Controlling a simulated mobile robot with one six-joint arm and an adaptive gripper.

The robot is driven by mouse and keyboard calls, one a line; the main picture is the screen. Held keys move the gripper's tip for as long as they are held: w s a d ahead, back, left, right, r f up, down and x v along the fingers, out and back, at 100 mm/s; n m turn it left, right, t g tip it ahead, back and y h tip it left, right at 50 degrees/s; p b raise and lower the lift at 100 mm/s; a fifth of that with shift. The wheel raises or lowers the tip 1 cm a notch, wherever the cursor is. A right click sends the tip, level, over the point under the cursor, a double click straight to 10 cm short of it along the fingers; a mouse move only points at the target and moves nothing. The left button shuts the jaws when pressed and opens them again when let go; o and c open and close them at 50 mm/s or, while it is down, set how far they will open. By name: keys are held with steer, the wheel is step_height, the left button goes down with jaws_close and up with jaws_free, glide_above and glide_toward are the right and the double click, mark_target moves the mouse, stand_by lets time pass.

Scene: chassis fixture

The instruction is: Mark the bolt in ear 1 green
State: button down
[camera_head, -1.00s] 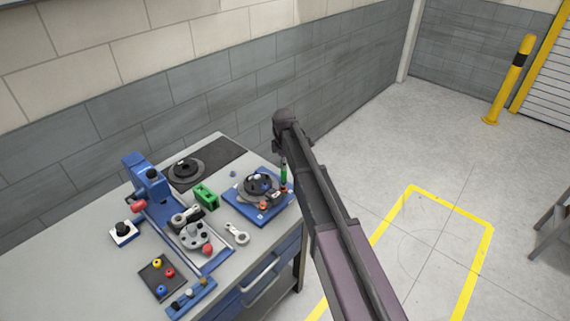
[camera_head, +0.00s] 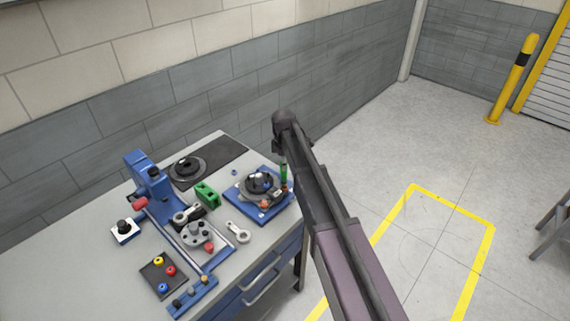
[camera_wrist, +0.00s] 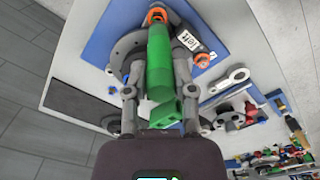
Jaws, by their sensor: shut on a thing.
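My gripper (camera_wrist: 158,97) is shut on a green marker (camera_wrist: 160,62), which points away from the wrist. The marker also shows beside my arm in the head view (camera_head: 284,172). Its far end is at an orange ring-like part (camera_wrist: 157,15) on the chassis fixture; I cannot tell whether they touch. The fixture's grey round body (camera_wrist: 122,52) sits on a blue plate (camera_head: 262,215). I cannot read ear numbers, and the marker and fingers hide part of the fixture.
On the bench, a green block (camera_head: 207,194), a light wrench-like part (camera_head: 238,232) and a blue press (camera_head: 150,180) stand left of the fixture. A dark tray with coloured knobs (camera_head: 152,277) lies nearer. The floor at right is open.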

steer(key=shift+r, duration=0.15)
steer(key=shift+r+p, duration=2.85)
steer(key=shift+p, duration=0.15)
